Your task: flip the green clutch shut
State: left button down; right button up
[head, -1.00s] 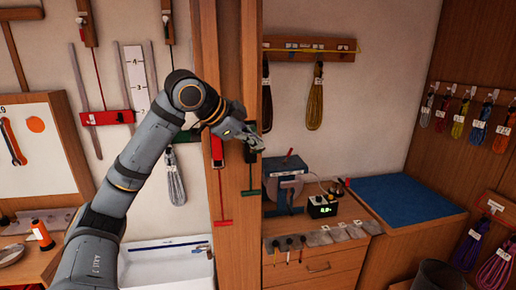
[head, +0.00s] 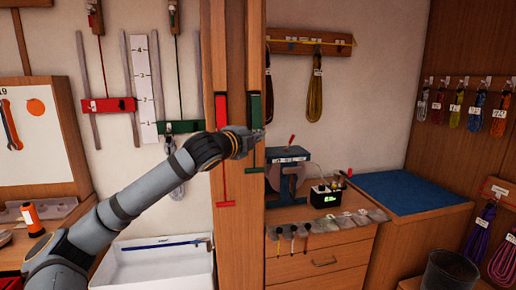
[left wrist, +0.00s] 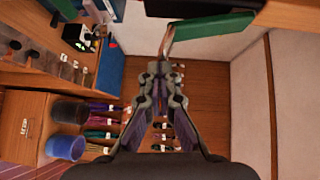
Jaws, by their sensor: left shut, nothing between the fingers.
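The green clutch (head: 256,112) is on the right part of the wooden post, with a green line and T-handle (head: 252,171) below it. My left gripper (head: 260,136) is at its lower part in the head view, partly covering it. In the left wrist view the green clutch (left wrist: 212,33) shows as a slanted green bar just beyond and above the fingertips (left wrist: 160,70). The fingers are together with nothing between them. I cannot tell whether they touch the clutch. My right gripper is not in view.
A red clutch (head: 221,110) is beside the green one on the post (head: 233,60). To the right are a blue winch-like device (head: 287,172), a small display box (head: 325,196) and a blue-topped bench (head: 405,190). A white basin (head: 150,268) lies below my arm.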

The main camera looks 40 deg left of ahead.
pick_arm(q)
jog(key=shift+w+a+f+m+t+b, duration=1)
jog(key=shift+a+t+b, duration=0.2)
jog(key=shift+b, duration=0.45)
